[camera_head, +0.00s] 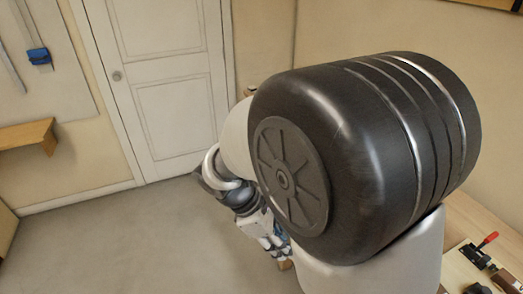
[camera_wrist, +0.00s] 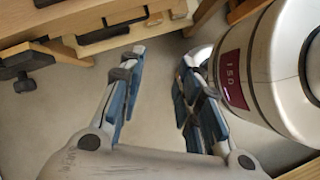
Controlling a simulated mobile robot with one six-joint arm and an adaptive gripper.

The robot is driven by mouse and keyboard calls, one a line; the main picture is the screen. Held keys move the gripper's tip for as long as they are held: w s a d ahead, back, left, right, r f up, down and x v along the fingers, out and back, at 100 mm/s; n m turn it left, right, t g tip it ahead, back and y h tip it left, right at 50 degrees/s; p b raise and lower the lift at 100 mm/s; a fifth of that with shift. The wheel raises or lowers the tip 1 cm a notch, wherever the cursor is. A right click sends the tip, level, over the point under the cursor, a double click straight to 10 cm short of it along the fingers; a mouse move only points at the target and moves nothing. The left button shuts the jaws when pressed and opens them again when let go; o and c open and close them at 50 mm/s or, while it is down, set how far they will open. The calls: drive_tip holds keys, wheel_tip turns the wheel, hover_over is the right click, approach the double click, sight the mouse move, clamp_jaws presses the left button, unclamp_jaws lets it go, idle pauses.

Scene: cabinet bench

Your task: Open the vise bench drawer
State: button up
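In the wrist view, wooden bench parts (camera_wrist: 75,22) fill the top left, with a dark metal block-like piece (camera_wrist: 27,62) at the left edge. I cannot tell for sure which wooden panel is the drawer front, and no handle is clear. My gripper (camera_wrist: 158,68) is open and empty, its two fingers spread over the grey floor, with the tips pointing toward the wooden parts and apart from them. In the head view, my gripper (camera_head: 273,238) is low in the middle, partly hidden by my arm.
In the head view, a wooden worktop (camera_head: 455,268) with a red-handled tool (camera_head: 486,241) lies at the lower right. A white door (camera_head: 160,75) and a small wooden shelf (camera_head: 28,134) are at the back left. The floor (camera_head: 120,235) at left is clear.

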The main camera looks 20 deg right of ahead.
drive_tip(key=w+d+f+n+t+h+p, duration=0.15)
drive_tip(key=f+n+h, duration=0.35)
drive_tip(key=f+n, duration=0.85)
drive_tip(key=d+f+n+t+h+p, duration=0.25)
drive_tip(key=f+n+h, duration=0.25)
drive_tip(key=f+n, duration=0.9)
drive_tip(key=d+f+m, duration=0.1)
drive_tip(key=d+f, duration=0.1)
drive_tip(key=d, duration=0.3)
drive_tip(key=w+d+f+m, duration=0.1)
drive_tip(key=d+f, duration=0.1)
drive_tip(key=d, duration=0.3)
drive_tip(key=d+f+m+b, duration=0.1)
drive_tip(key=d+f, duration=0.1)
drive_tip(key=d, duration=0.4)
drive_tip(key=shift+w+m+g, duration=0.25)
drive_tip(key=shift+g, duration=0.05)
drive_tip(key=shift+c, duration=0.2)
clamp_jaws()
